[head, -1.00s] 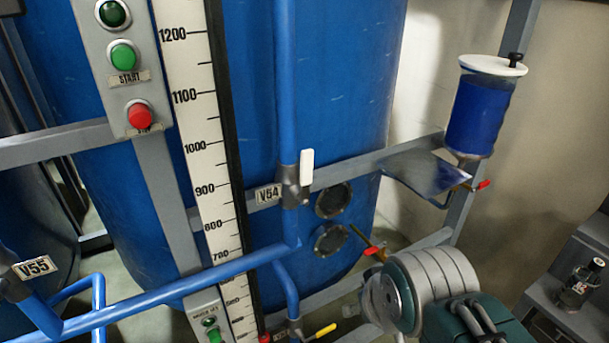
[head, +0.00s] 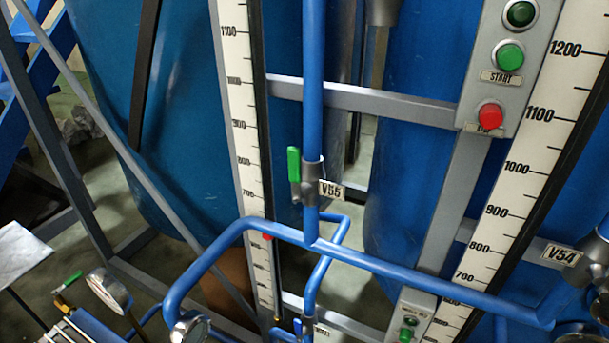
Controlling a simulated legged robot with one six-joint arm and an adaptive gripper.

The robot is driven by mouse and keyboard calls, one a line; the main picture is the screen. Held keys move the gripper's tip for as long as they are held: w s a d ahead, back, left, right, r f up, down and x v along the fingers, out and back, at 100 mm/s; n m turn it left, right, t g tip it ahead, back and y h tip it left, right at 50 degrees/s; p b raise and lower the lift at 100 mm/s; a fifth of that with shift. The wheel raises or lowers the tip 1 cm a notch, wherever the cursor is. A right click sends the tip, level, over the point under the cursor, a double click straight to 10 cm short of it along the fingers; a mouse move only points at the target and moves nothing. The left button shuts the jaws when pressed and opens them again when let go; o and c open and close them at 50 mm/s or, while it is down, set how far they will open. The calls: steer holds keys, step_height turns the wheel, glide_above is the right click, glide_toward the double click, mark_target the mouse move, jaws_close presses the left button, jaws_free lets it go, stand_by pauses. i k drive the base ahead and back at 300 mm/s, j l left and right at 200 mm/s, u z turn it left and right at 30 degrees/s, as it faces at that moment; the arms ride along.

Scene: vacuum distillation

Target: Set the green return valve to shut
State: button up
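A valve labelled V55 (head: 308,186) sits on a vertical blue pipe near the middle of the head view. Its green lever (head: 294,165) points up, roughly in line with the pipe. A second, smaller green handle (head: 70,282) shows at the lower left, beside a pressure gauge, and lies nearly level. No label with the word "return" can be read on either one. My gripper is not in view, and nothing touches the V55 lever.
A blue cross pipe (head: 420,272) runs below V55 to the V54 tag (head: 562,255) at the right. A button panel (head: 497,75) hangs on a grey frame. Gauges (head: 108,290) stand at the lower left. Large blue tanks (head: 180,130) fill the background.

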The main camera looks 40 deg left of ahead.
mark_target(294, 154)
steer(key=u, duration=1.95)
